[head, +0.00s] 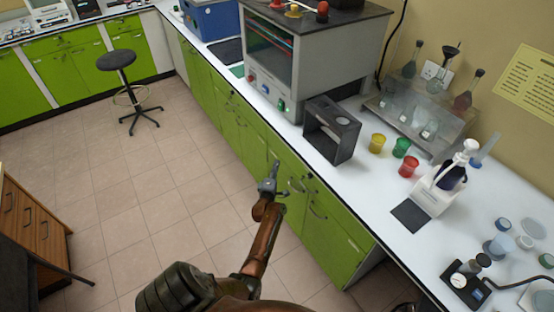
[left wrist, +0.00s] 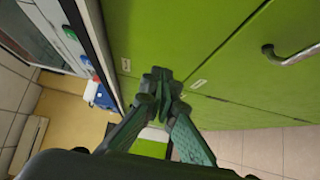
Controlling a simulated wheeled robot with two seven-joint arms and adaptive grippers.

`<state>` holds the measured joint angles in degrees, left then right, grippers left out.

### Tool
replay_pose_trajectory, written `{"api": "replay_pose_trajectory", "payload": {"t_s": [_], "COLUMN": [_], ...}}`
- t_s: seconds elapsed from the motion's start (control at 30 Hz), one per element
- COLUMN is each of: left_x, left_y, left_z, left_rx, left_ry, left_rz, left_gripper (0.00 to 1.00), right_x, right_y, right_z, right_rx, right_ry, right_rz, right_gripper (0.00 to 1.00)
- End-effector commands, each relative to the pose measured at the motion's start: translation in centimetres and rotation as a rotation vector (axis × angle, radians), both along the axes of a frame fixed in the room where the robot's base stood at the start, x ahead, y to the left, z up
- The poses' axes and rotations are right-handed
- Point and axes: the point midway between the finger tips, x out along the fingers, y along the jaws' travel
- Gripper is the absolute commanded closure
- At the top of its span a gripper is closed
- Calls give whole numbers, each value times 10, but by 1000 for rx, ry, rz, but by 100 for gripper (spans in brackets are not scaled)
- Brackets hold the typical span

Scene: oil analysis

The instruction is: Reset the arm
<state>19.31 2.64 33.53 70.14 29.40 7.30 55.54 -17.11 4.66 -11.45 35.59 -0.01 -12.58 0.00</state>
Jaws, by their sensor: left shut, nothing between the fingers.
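My left arm reaches up from the bottom of the head view. Its gripper (head: 272,172) is in front of the green cabinet doors, below the white counter's edge. In the left wrist view the gripper (left wrist: 160,82) is shut, its fingertips together with nothing between them. Green cabinet fronts (left wrist: 190,40) and a metal handle (left wrist: 290,54) fill much of that view. I cannot tell the exact gap between fingers and doors. My right gripper is not in view.
The white counter (head: 372,205) holds a dark open box (head: 332,130), yellow (head: 377,143), green (head: 401,147) and red (head: 409,166) cups, and a white dispenser (head: 440,188). A large grey machine (head: 285,65) stands behind. A stool (head: 117,62) stands on open tiled floor (head: 150,190).

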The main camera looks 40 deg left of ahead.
Motion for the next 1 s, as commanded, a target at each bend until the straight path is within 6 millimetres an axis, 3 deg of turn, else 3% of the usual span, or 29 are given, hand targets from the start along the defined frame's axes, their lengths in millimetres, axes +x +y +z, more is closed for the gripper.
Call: {"api": "replay_pose_trajectory", "payload": {"t_s": [0.1,0.3,0.77,0.87,0.97,1.0], "left_x": [-30,-59,-69,-71,-77,-84], "left_y": [-9,-23,-33,-42,-64,-76], "left_z": [3,1,-3,-22,-65,-88], "left_rx": [0,1,4,27,88,122], "left_ry": [0,1,7,63,191,259], "left_rz": [9,14,7,-18,-81,-117], "left_gripper": [100,100,100,100,100,100], "right_x": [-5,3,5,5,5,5], "right_y": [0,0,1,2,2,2], "right_z": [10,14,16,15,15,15], "right_rx": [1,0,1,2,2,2], "right_ry": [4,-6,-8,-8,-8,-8], "right_rz": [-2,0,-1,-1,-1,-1], "right_gripper": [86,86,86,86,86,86]}}
